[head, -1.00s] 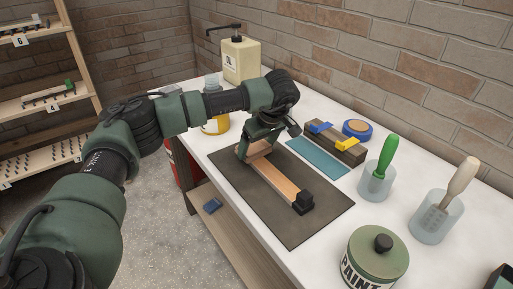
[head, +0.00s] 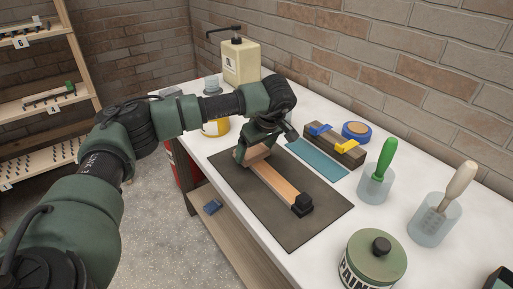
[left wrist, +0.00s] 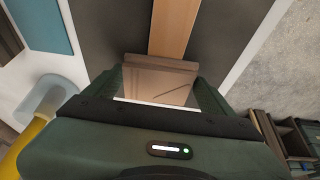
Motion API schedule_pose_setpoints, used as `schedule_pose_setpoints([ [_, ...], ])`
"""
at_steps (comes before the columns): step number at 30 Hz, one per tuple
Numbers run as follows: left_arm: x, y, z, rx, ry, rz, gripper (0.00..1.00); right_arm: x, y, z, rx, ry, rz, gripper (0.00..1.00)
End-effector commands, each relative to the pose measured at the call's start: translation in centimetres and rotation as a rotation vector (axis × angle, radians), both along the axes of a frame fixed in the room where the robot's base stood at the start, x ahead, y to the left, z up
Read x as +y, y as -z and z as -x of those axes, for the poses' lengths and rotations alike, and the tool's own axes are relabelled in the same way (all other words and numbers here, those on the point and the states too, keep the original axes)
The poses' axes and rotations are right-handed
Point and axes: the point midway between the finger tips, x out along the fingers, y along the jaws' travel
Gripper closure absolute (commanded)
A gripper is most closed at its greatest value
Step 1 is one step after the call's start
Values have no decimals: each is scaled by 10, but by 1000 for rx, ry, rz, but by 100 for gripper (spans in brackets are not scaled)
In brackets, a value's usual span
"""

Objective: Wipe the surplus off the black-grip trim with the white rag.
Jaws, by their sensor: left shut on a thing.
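The trim (head: 276,183) is a light wooden strip with a black grip (head: 302,204) at its near end. It lies on a dark grey mat (head: 290,232). My left gripper (head: 253,150) is over its far end, shut on a flat tan-brown thing that I take to be the rag (head: 262,151). In the left wrist view the rag (left wrist: 160,80) sits between the fingers with a pale edge, and the strip (left wrist: 174,25) runs on beyond it. The rag looks stained rather than white. I cannot tell whether it touches the strip. My right gripper is out of view.
A teal mat (head: 317,159), a block with blue and yellow clips (head: 333,144) and blue tape (head: 356,131) lie to the right. Two cups (head: 375,186) (head: 433,225) hold handled tools. A paint tin (head: 372,262) stands near. A pump bottle (head: 241,62) stands behind.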

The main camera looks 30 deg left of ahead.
Motion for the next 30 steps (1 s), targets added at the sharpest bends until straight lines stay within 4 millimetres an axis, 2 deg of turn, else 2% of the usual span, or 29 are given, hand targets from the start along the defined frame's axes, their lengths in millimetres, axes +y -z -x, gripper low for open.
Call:
schedule_pose_setpoints([
  [8,1,-1,1,7,-2,-2,53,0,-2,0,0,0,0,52],
  [24,1,-65,0,3,-1,-1,53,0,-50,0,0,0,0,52],
  [30,1,-70,1,3,-1,-1,53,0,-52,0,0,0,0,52],
])
